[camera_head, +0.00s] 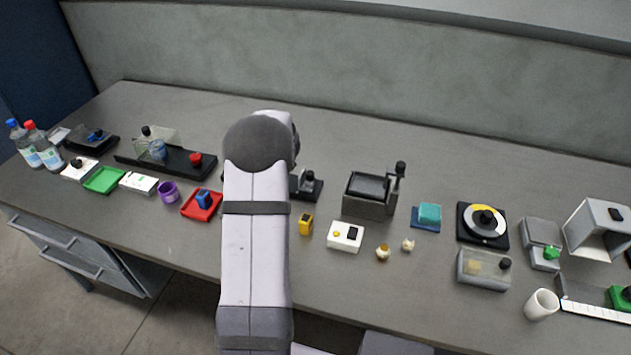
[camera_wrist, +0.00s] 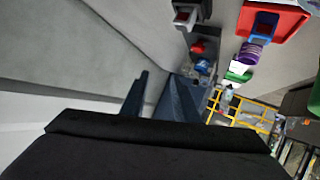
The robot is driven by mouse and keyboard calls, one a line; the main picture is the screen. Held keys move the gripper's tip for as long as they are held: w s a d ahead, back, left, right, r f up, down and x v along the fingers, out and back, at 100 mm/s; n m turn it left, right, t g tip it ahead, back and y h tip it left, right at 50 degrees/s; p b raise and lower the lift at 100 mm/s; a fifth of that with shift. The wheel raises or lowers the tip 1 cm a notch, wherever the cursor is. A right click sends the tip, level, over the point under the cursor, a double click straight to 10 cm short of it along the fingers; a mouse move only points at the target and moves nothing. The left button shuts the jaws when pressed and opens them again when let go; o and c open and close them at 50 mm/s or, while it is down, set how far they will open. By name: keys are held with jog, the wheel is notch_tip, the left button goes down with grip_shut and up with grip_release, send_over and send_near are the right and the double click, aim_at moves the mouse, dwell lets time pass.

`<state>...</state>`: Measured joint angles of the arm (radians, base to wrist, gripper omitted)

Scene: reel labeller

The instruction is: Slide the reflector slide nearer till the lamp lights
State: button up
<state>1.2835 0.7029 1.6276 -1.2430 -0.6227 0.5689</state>
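I cannot tell for certain which fixture is the reflector slide, and I see no lamp that is clearly lit. A small black fixture with a knob (camera_head: 309,185) stands just right of my arm in the head view, partly hidden by it. A long black base with a red knob (camera_head: 196,159) and a clear panel (camera_head: 160,140) lies left of my arm. A white strip with marks (camera_head: 595,311) and a green block beside it lie at the far right. My gripper (camera_wrist: 160,75) shows in the wrist view with a gap between its fingers and nothing held. The arm hides it in the head view.
A red tray (camera_head: 188,209) with a blue item and a purple cup (camera_head: 168,192) are left of my arm. A yellow block (camera_head: 306,223), a white box (camera_head: 345,250) and a grey cranked box (camera_head: 354,204) are right of it. The table's back strip is clear.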

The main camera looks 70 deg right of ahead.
jog(key=s+d+f, duration=0.2)
jog(key=s+d, duration=0.1)
jog(key=s, duration=0.2)
jog(key=m+b, duration=0.3)
send_near(313, 176)
jog(key=shift+t, duration=0.3)
jog(key=shift+f+p+x, duration=0.2)
jog(key=shift+p+x, duration=0.75)
jog(key=shift+x, duration=3.25)
jog(key=shift+s, duration=0.15)
